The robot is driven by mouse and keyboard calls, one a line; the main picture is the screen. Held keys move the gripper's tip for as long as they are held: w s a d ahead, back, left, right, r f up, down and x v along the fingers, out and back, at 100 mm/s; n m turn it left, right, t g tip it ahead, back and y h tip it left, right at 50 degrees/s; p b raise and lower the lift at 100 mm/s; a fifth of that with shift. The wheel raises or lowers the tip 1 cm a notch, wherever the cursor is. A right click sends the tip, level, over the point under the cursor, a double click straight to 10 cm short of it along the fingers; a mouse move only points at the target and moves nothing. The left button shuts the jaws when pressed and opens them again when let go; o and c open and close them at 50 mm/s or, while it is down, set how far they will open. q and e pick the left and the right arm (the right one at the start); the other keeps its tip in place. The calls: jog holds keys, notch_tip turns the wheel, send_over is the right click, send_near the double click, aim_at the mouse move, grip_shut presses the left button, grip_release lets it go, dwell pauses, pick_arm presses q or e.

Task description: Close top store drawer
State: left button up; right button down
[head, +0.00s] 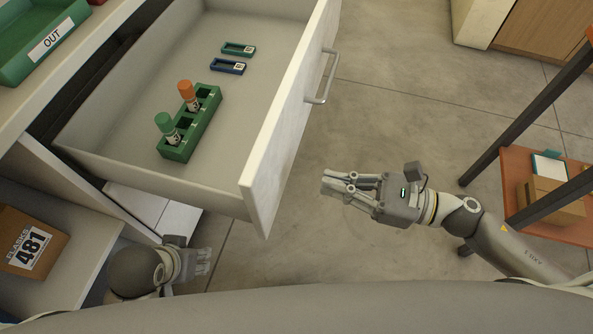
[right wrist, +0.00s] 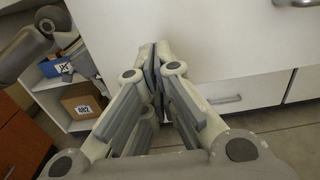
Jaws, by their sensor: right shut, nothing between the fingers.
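The top store drawer (head: 275,175) is pulled well out of the white cabinet in the head view. Its pale front carries a metal bar handle (head: 321,88). My right gripper (head: 331,183) is shut and empty, outside the drawer front, to its right and nearer me than the handle. In the right wrist view its closed fingers (right wrist: 154,62) point toward a white panel (right wrist: 215,38); I cannot tell whether they touch it. My left gripper (head: 203,262) is low at the left, below the drawer's near side; its finger opening is unclear.
The drawer holds a green rack (head: 190,140) with orange-capped and green-capped tubes, plus two small flat holders (head: 228,66). A cardboard box (head: 30,245) sits on a lower shelf at left. An orange-shelved rack (head: 520,165) stands at right. Floor right of the drawer is clear.

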aim_at(282, 171)
jog(key=shift+p+x, duration=0.5)
jog(key=shift+x, duration=3.1)
